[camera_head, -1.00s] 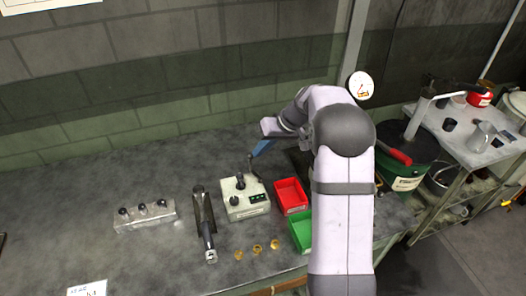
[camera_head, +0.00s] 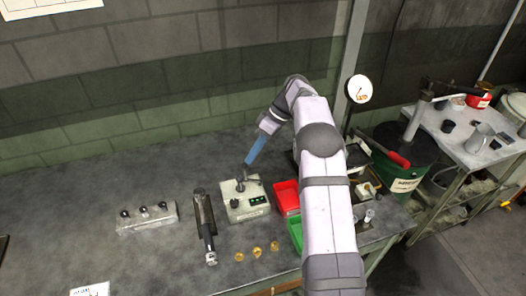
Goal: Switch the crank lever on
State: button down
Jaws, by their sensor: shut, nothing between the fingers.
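A pale control box (camera_head: 258,211) with a small green-lit display stands on the bench near the middle. Dark knobs and a thin dark lever (camera_head: 243,178) stand up from its top. I take this lever for the crank lever. My gripper (camera_head: 248,162) has slim blue fingers, shut with nothing between them. It reaches down from the upper right, its tip at or just behind the lever's upper end. I cannot tell whether they touch. The lever's upper end is partly hidden by the fingertips.
Red (camera_head: 287,196) and green (camera_head: 296,234) bins stand right of the box, partly behind my arm. A dark bar-shaped tool (camera_head: 205,228) lies left of it, with a metal block (camera_head: 147,217) bearing black knobs further left. Several brass rings (camera_head: 257,251) lie in front.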

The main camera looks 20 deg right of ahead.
jog(key=shift+s+a+f+b, duration=0.1)
jog(key=shift+s+a+b, duration=0.3)
jog(key=shift+a, duration=0.2)
dwell(1.5)
jog(key=v, duration=0.8)
jog(key=shift+b, duration=0.45)
jog(key=shift+d+f, duration=0.1)
jog(key=shift+d, duration=0.05)
jog(key=shift+s, duration=0.1)
jog(key=s+a+f+m+h, duration=0.2)
jog(key=s+f+m, duration=0.1)
jog(key=s, duration=0.7)
jog(key=s+a+f+m+h, duration=0.2)
jog(key=s+f+m, duration=0.1)
jog(key=s, duration=0.7)
jog(key=s+a+f+m+h, duration=0.2)
jog(key=s+f+m, duration=0.1)
jog(key=s, duration=0.8)
jog(key=shift+f, duration=0.5)
